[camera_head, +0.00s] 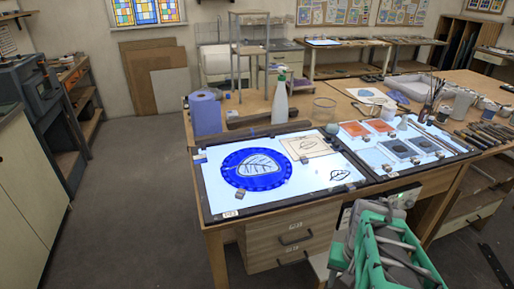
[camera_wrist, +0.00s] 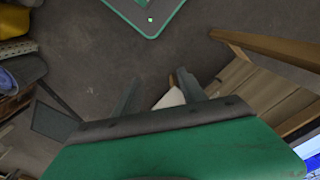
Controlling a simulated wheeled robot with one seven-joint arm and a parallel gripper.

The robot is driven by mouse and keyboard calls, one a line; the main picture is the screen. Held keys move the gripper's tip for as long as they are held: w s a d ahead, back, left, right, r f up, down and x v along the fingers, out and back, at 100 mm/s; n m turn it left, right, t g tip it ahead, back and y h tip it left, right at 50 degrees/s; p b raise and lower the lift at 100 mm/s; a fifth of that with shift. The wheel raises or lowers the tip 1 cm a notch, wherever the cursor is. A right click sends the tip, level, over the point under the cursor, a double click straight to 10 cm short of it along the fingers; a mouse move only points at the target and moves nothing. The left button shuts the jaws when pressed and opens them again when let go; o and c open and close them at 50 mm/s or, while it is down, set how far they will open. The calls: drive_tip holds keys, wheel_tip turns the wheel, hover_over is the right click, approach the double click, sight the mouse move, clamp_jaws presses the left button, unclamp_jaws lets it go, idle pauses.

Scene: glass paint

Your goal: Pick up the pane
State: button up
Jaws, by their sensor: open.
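A round blue pane (camera_head: 232,174) with a pale leaf design lies flat on the left lit panel (camera_head: 215,200) of the worktable. Small grey blocks sit near its edge. Orange square pieces (camera_head: 355,129) and dark grey square pieces (camera_head: 397,148) lie on the right lit panel; I cannot tell if these are panes too. In the wrist view, my gripper (camera_wrist: 158,88) has its two grey fingers spread apart, with no pane between them. It points at the floor, away from the pane. In the head view, my green arm is folded at the lower right, in front of the table.
A jar of brushes (camera_head: 431,100) stands at the right. Table drawers (camera_head: 290,238) face me. The floor to the left (camera_head: 125,190) is clear.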

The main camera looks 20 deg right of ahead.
drive_tip(key=w+a+r+n+t, duration=0.2)
drive_tip(key=w+a+r+n, duration=0.2)
drive_tip(key=a, duration=0.4)
drive_tip(key=w+a+r+n+t, duration=0.2)
drive_tip(key=w+a+r+n, duration=0.25)
drive_tip(key=a, duration=0.45)
drive_tip(key=s+d+f+m+g+y, duration=0.1)
drive_tip(key=s+d+f+m+g, duration=0.1)
drive_tip(key=s+d+f+m, duration=0.35)
drive_tip(key=s+d+f+m+g, duration=0.1)
drive_tip(key=s+d+f+m, duration=0.15)
drive_tip(key=d, duration=0.55)
drive_tip(key=s+d+f+m+g+y, duration=0.1)
drive_tip(key=s+d+f+m+g, duration=0.15)
drive_tip(key=s+d+f, duration=0.35)
drive_tip(key=m+t+h, duration=0.1)
drive_tip(key=m+t, duration=1.4)
drive_tip(key=m, duration=1.1)
approach(353, 189)
drive_tip(key=w, duration=0.2)
drive_tip(key=x, duration=0.5)
drive_tip(key=p+x, duration=0.1)
drive_tip(key=x, duration=0.1)
drive_tip(key=shift+f, duration=0.4)
drive_tip(key=shift+s, duration=0.1)
clamp_jaws()
